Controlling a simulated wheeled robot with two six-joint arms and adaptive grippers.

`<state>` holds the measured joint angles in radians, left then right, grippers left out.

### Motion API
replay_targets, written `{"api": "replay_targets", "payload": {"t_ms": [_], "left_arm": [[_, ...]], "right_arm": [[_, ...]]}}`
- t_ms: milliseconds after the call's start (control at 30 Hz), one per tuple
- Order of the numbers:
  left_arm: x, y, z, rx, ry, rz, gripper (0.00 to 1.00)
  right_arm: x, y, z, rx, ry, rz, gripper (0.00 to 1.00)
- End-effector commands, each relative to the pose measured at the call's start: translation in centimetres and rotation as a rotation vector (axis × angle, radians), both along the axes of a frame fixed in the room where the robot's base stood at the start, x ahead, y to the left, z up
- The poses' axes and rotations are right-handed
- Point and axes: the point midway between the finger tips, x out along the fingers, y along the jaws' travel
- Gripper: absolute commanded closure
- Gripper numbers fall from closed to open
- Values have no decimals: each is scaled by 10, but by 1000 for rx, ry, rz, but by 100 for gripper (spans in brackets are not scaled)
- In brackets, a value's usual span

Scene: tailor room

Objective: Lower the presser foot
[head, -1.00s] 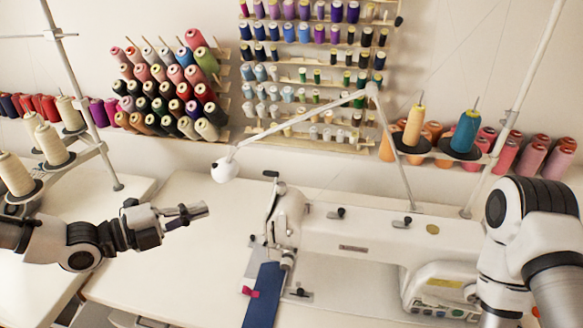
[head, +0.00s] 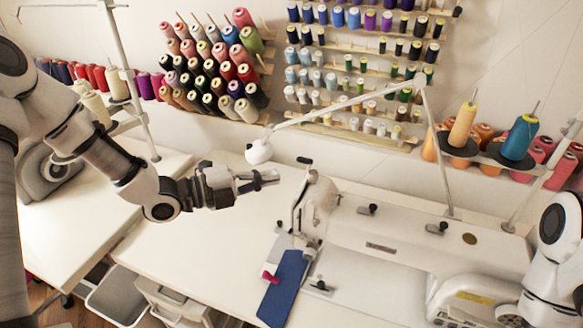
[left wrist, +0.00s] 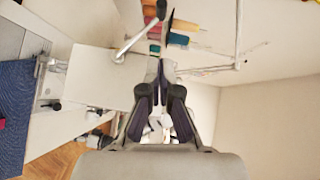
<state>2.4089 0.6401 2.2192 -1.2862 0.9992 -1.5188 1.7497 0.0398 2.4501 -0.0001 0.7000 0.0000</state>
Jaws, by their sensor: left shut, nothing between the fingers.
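The white sewing machine (head: 400,238) stands on the table, its needle end (head: 316,205) toward the left. Its presser foot area (head: 310,252) is small at this distance, and I cannot tell the foot's height. A dark blue cloth (head: 285,290) lies below and beside the needle end. My left gripper (head: 268,178) is shut and empty, in the air to the left of the machine head and apart from it. In the left wrist view its fingers (left wrist: 160,75) come together, with the blue cloth (left wrist: 15,110) at the left edge. My right gripper is out of view.
A lamp head (head: 259,151) on a jointed arm hangs just behind my left gripper. A red-pink item (head: 270,277) sits at the cloth's left edge. The white tabletop (head: 190,245) left of the machine is clear. Thread spools (head: 215,75) fill the wall racks behind.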

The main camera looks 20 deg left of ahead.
Motion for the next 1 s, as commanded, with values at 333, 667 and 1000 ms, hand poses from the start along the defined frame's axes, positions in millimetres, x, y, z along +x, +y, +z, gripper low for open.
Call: {"api": "replay_targets", "payload": {"t_ms": [333,667,1000], "left_arm": [[52,-31,-7,3,-2,-3,100],[66,-31,-10,-1,-1,-1,100],[76,-31,-18,6,128,-1,100]], "right_arm": [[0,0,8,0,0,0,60],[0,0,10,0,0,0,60],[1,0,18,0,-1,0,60]]}}
